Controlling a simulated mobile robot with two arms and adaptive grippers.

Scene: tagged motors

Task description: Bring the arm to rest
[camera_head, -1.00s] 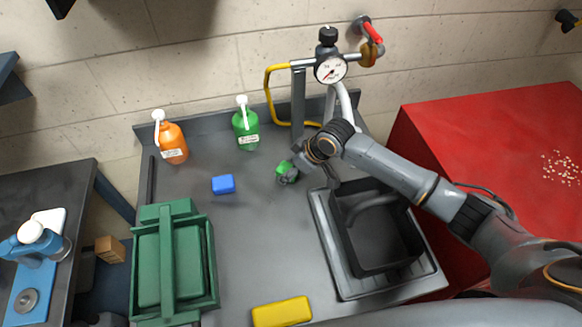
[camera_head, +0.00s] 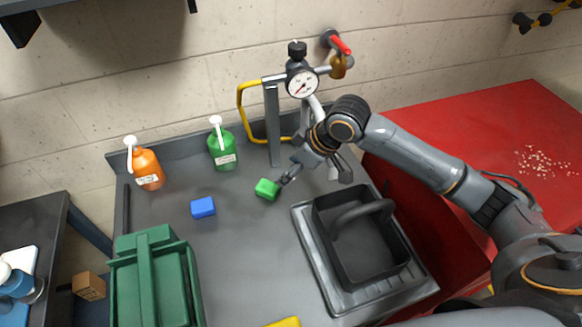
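My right arm comes in from the right. Its gripper (camera_head: 315,177) is over the grey worktop (camera_head: 245,255), below the pressure gauge, with its fingers spread and nothing visible between them. A green block (camera_head: 267,190) lies on the worktop just left of the left finger; whether they touch is hard to tell. My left arm and gripper are not in view.
A blue block (camera_head: 203,207), an orange bottle (camera_head: 146,168) and a green bottle (camera_head: 222,148) stand to the left. A black basket (camera_head: 355,273) sits in the sink area. A gauge (camera_head: 302,84) stands behind the gripper. A green toolbox (camera_head: 125,290) is front left.

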